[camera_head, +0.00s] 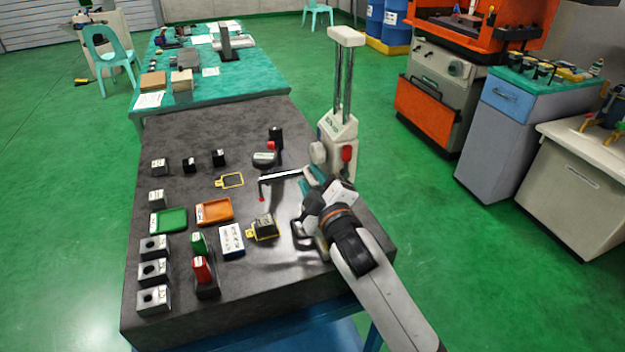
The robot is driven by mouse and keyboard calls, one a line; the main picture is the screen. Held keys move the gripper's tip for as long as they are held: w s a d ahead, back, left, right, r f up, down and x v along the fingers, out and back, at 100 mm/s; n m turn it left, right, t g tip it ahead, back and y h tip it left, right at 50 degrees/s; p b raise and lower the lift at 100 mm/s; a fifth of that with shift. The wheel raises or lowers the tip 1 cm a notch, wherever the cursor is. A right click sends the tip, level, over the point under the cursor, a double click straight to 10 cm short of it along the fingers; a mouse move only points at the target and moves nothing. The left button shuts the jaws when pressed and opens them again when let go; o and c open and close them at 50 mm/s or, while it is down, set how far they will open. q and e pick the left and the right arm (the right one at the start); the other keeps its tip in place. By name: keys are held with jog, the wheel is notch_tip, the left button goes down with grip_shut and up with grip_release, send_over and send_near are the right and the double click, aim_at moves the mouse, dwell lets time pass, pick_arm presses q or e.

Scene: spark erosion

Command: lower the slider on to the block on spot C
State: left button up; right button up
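A height gauge stands at the right edge of the dark stone table, with two upright rods (344,82) under a white cap. Its pale slider (338,132) carries a red knob (347,154) and a white round knob. A thin arm (281,175) reaches left from it, ending in a red tip (262,198). A dark block (263,224) stands in a yellow frame, nearer the front than the tip. The spot's letter is not readable. My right gripper (314,181) is just below the slider, by the gauge's foot, which it partly hides; finger opening is unclear. My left gripper is out of view.
An empty yellow frame (231,180) lies left of the gauge arm. Green (169,221) and orange (214,211) trays, red and green pieces, a white card (231,240) and several grey blocks with holes (153,271) occupy the left side. The front right tabletop is clear.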

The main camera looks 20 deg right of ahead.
grip_shut()
notch_tip(320, 180, down, 7)
jog(key=b, duration=0.3)
jog(key=shift+r, duration=0.2)
jog(key=shift+s+f, duration=0.1)
jog(key=shift+f, duration=0.2)
grip_release()
jog(key=shift+a, duration=0.15)
